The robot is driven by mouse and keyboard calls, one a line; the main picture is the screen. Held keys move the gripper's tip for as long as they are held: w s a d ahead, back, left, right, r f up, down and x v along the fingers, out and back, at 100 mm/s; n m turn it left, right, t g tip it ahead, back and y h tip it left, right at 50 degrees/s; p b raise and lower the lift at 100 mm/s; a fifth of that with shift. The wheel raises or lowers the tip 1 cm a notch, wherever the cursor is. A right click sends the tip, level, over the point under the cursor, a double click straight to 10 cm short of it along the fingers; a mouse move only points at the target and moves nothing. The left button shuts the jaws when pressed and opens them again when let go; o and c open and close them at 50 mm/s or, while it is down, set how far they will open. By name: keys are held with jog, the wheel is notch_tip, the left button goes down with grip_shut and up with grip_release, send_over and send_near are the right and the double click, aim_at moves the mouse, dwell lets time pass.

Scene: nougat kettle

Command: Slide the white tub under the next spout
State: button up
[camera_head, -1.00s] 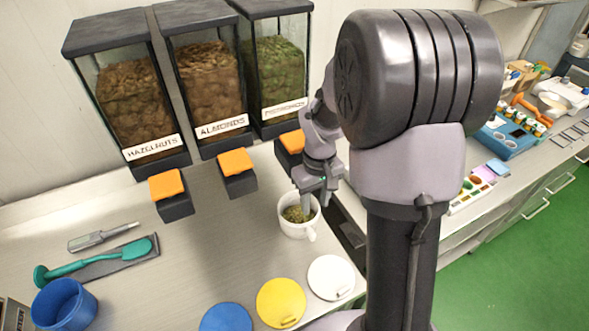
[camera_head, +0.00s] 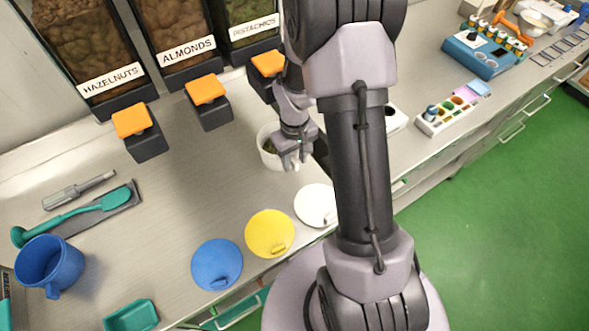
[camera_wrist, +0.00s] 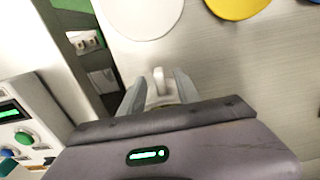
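The white tub (camera_head: 267,156) stands on the steel counter in front of the pistachio dispenser's orange-topped spout (camera_head: 268,64). Green-brown bits show inside it. My gripper (camera_head: 294,164) is low at the tub's front right side and hides part of it. In the wrist view, my gripper (camera_wrist: 158,84) has its fingers apart, with the tub's white handle (camera_wrist: 158,78) between them and gaps on both sides. The almonds spout (camera_head: 206,90) and hazelnuts spout (camera_head: 132,120) are to the left, each with an orange top.
White (camera_head: 315,204), yellow (camera_head: 270,234) and blue (camera_head: 216,265) lids lie in front of the tub. Counter left of the tub is clear.

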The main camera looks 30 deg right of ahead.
aim_at(294, 168)
notch_tip(294, 168, down, 4)
jog(key=shift+f+b, duration=0.15)
jog(key=shift+b, duration=0.3)
grip_shut()
dwell(1.2)
